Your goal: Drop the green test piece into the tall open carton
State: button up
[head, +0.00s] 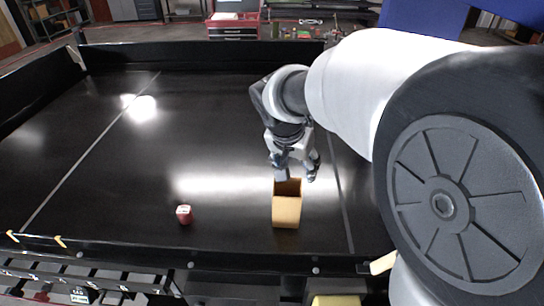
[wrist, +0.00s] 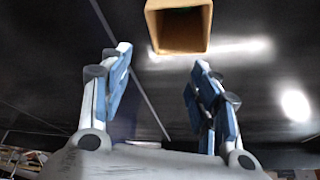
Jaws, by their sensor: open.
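The tall open carton (head: 286,213), tan and open at the top, stands upright on the dark belt near its front edge. Its rim and open mouth also show at the top of the wrist view (wrist: 179,48), with a shaded inside. My gripper (head: 297,176) is just above and behind the carton in the head view. In the wrist view my gripper (wrist: 162,62) has its two fingers wide apart with nothing between them.
A small red piece with a pale top (head: 184,214) lies on the belt left of the carton. Black side rails (head: 200,57) edge the belt. A red tool chest (head: 233,27) stands beyond the far rail.

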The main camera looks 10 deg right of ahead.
jog(key=v, duration=1.2)
jog(key=s+d+f+n+y+b, duration=0.1)
jog(key=s+f+n+b, duration=0.1)
jog(key=s+f+b, duration=0.4)
jog(key=s+d+f+n+y+b, duration=0.1)
jog(key=s+f+n+b, duration=0.1)
jog(key=s+f+b, duration=0.3)
jog(key=s+d+f+n+b, duration=0.1)
jog(key=s+f+n+b, duration=0.2)
jog(key=s+f+b, duration=0.3)
jog(key=shift+s+f+t+y+b, duration=0.15)
jog(key=shift+s+f, duration=0.65)
jog(key=shift+f, duration=0.8)
jog(key=shift+s+f+t+y+b, duration=0.1)
jog(key=shift+s+f, duration=0.75)
jog(key=shift+f, duration=0.75)
jog(key=shift+s+f+t+y+b, duration=0.15)
jog(key=shift+s+f, duration=0.65)
jog(key=shift+f, duration=0.75)
